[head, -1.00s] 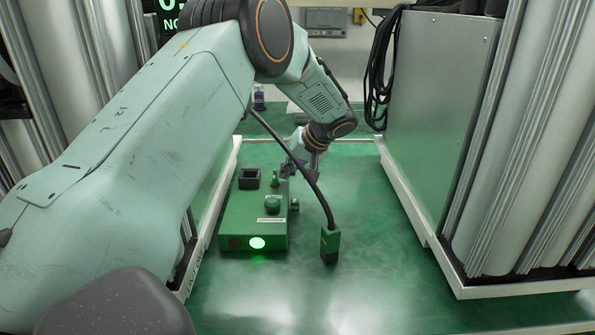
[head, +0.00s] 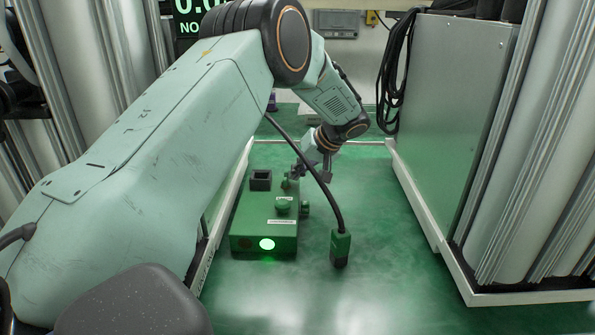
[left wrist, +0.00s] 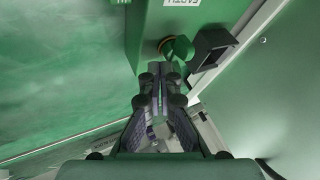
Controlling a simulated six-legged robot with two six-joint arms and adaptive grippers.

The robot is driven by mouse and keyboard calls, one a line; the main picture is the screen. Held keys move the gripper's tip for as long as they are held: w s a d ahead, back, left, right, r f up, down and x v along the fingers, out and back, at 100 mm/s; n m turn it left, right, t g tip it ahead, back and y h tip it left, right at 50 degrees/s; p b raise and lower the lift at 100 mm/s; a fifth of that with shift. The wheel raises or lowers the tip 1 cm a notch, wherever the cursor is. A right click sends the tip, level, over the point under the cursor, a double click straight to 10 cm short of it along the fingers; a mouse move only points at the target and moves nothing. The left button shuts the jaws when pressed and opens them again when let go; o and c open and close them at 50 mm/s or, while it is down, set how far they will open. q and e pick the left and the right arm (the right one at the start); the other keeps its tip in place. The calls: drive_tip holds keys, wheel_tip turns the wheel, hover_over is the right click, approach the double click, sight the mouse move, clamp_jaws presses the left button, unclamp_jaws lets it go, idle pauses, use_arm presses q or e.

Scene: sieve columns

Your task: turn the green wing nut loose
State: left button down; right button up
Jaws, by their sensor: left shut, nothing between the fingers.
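A green box (head: 250,228) stands on the green surface. At its far end a small green part, seemingly the wing nut (head: 286,183), sits beside a black square socket (head: 261,180). In the left wrist view the green nut (left wrist: 179,48) shows close up, with an orange ring at its left, next to the socket (left wrist: 212,47). My left gripper (head: 298,172) is at the far end of the box. In the left wrist view its fingertips (left wrist: 160,72) are together and empty, just below the nut; whether they touch it I cannot tell. My right gripper is out of view.
A round green knob (head: 283,206) and a side knob (head: 305,208) are on the box, whose front lamp (head: 267,244) glows green. A black cable with a green plug (head: 340,245) hangs right of it. Metal columns and cabinets flank the lane; the right floor is clear.

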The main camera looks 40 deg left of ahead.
use_arm(q)
drive_tip(key=shift+a+n+g+p, duration=0.1)
drive_tip(key=shift+n+g+p, duration=0.2)
drive_tip(key=shift+n, duration=0.2)
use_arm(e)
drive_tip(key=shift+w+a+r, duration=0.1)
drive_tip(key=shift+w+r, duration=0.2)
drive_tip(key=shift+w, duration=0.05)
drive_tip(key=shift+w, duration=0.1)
